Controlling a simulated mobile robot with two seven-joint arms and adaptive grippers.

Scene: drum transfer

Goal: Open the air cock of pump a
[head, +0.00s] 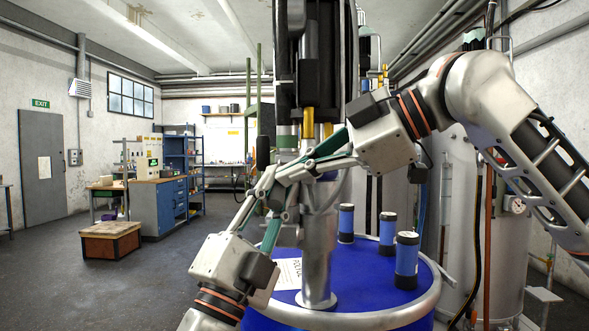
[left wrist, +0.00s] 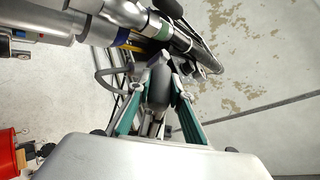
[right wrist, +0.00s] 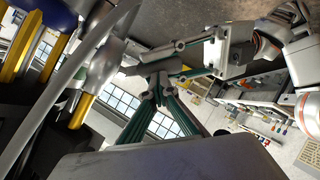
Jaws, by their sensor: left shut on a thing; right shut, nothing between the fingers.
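The pump (head: 318,230) stands upright in the blue drum (head: 375,270), a metal tube below a dark motor body (head: 320,65). I cannot tell whether it is pump a. My left gripper (head: 266,185) comes up from the lower left beside the tube. In the left wrist view its teal fingers close around a dark grey rounded grip (left wrist: 160,88) beside the pump. My right gripper (head: 285,178) reaches across the front of the pump from the right, its fingers together and empty; they also meet in the right wrist view (right wrist: 160,88). The air cock is not clearly distinguishable; fingers cover that area.
Several blue cylinders (head: 406,260) and a white label (head: 289,273) are on the drum top. A grey hose (right wrist: 70,75) curves close beside my right gripper. Pipes and tanks stand at the right. The floor at left is clear up to a wooden crate (head: 110,243).

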